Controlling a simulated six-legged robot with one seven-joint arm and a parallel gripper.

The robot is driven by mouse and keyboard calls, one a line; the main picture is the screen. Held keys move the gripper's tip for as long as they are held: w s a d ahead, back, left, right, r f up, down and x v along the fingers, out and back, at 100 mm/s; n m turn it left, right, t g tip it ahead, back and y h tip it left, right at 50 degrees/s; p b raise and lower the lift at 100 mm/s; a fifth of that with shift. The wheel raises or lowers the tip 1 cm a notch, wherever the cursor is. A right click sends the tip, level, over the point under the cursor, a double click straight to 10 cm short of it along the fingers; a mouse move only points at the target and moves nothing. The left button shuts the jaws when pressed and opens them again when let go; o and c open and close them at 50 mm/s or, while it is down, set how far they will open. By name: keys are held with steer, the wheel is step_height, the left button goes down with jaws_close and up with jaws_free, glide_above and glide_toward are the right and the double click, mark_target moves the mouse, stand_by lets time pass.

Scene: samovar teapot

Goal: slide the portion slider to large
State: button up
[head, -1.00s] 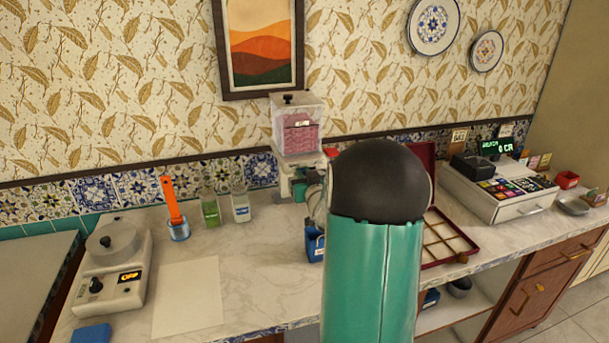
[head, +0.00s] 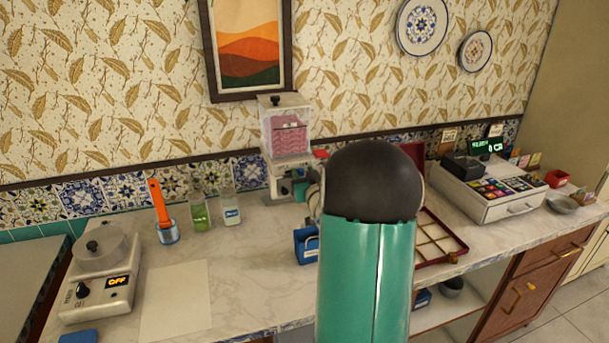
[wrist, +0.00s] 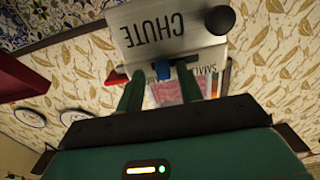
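The dispenser (head: 286,135) stands against the back wall, with a clear hopper of pink packets and a white lower body. In the wrist view its pale plate marked CHUTE (wrist: 172,32) is close and appears upside down. A label reading SMALL (wrist: 212,80) is partly visible beside it. A small blue knob (wrist: 162,70), which looks like the portion slider's handle, lies by the plate's edge. My gripper (wrist: 160,83) has its two green fingers apart, with the knob appearing between their tips. Contact cannot be told.
A blue box (head: 306,245) stands on the counter below the dispenser. A divided red box (head: 440,240) lies open right of my arm. A cash register (head: 490,190) is farther right.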

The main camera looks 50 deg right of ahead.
steer(key=v, duration=1.3)
steer(key=shift+s+a, duration=0.25)
steer(key=shift+s, duration=0.05)
steer(key=w+a+r+n+g+y, duration=0.1)
steer(key=a+r+g+y, duration=0.15)
steer(key=a, duration=0.75)
steer(key=w+a+r+n+g+y, duration=0.1)
steer(key=w+a+g, duration=0.15)
steer(key=a, duration=0.75)
steer(key=s+a+n+g+y, duration=0.3)
steer(key=s+a+g+y, duration=0.2)
steer(key=s+a, duration=0.9)
steer(key=a, duration=0.4)
steer(key=shift+a+f+n, duration=0.25)
steer(key=shift+f+n, duration=0.1)
steer(key=shift+n, duration=0.05)
